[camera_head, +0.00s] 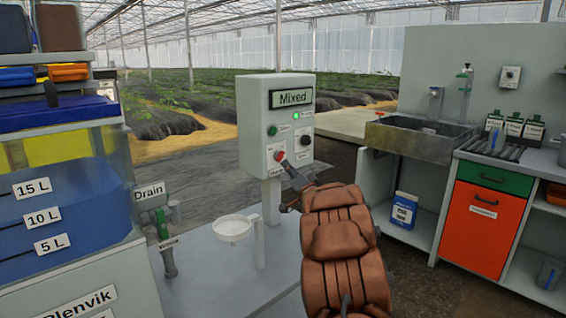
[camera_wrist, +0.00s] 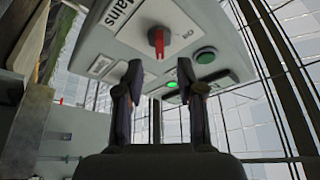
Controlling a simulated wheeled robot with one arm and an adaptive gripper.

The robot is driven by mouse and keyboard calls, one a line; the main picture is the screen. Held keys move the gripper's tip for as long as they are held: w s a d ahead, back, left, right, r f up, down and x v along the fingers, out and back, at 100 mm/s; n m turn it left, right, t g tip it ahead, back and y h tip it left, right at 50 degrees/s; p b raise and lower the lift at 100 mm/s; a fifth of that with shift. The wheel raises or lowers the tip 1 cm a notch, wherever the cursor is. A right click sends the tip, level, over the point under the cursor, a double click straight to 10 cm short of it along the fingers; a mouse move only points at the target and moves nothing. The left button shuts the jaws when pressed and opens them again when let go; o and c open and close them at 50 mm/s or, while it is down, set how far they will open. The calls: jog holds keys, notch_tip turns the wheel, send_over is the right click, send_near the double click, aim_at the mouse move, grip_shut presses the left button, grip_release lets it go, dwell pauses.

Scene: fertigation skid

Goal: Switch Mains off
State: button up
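The red Mains switch (camera_head: 279,156) is at the lower left of the grey control box (camera_head: 247,115). In the wrist view, the red handle (camera_wrist: 159,42) stands out from its dark base beside the "Mains" label (camera_wrist: 122,14) and an "On" mark. My gripper (camera_wrist: 160,70) is open and empty. Its fingertips are on either side of the handle's line, apart from it, with the handle beyond them. In the head view, my gripper (camera_head: 287,172) is just below and right of the switch, and my arm hides part of the post area.
The box has a "Mixed" display (camera_head: 291,98), a green button (camera_head: 272,130), a lit green lamp (camera_head: 295,115) and a black knob (camera_head: 305,141). A white funnel (camera_head: 233,228) and Drain valve (camera_head: 160,215) stand left. A sink (camera_head: 420,138) is right.

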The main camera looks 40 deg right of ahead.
aim_at(282, 158)
jog(key=shift+b+x, duration=0.3)
jog(key=shift+x, duration=2.7)
grip_shut()
